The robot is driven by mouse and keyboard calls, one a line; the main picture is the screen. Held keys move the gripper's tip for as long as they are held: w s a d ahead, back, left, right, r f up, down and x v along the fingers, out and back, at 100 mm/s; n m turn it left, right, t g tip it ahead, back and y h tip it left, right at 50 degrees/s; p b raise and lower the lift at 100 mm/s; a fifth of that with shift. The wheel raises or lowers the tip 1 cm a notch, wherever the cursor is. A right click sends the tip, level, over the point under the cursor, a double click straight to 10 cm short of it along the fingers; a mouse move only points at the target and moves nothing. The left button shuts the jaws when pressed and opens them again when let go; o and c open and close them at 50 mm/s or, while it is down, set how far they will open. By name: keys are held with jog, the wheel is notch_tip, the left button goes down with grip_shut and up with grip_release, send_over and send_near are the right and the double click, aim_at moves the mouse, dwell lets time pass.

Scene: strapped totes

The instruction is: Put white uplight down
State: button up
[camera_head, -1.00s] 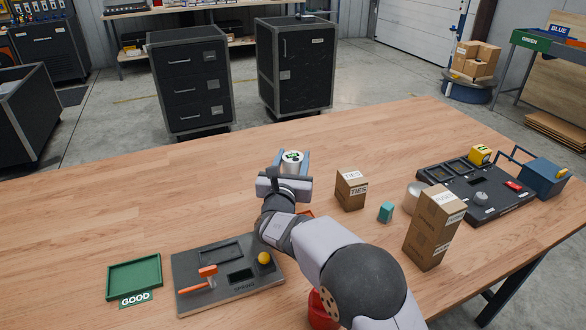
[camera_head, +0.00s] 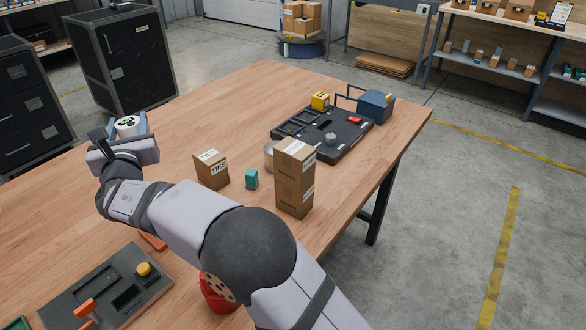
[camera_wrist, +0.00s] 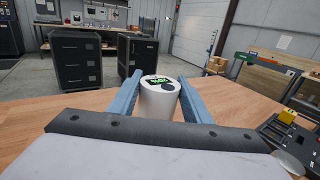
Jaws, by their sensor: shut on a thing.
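The white uplight (camera_wrist: 159,100) is a short white cylinder with a green and dark marking on its top. In the wrist view it stands upright between the two blue fingers of my gripper (camera_wrist: 160,95), which is shut on it. In the head view the uplight (camera_head: 127,125) shows at the far left part of the table, in my gripper (camera_head: 127,130). Its lower part is hidden by the gripper, so I cannot tell whether its base touches the wooden table (camera_head: 240,110).
A TIES box (camera_head: 211,170), a teal block (camera_head: 252,179), a round silver tin (camera_head: 270,152) and a tall carton (camera_head: 294,180) stand right of my arm. A black tray (camera_head: 322,132) lies beyond them. A grey board (camera_head: 105,290) lies at the near left. Table around the gripper looks clear.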

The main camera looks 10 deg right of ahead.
notch_tip(320, 180, up, 15)
jog(key=w+d+r+y, duration=0.1)
jog(key=w+d+r, duration=0.1)
jog(key=w+d, duration=0.6)
jog(key=w+d+n+y+b, duration=0.1)
jog(key=w+d+n+y, duration=0.15)
jog(key=d, duration=1.25)
jog(key=s+d+f+n+g+y+b, duration=0.1)
jog(key=s+d, duration=0.4)
jog(key=d, duration=0.7)
jog(key=s+d+n+g+y, duration=0.15)
jog(key=s+d, duration=0.25)
jog(key=d, duration=0.7)
notch_tip(320, 180, down, 28)
jog(key=p, duration=0.1)
jog(key=shift+m, duration=0.4)
jog(key=shift+f, duration=0.15)
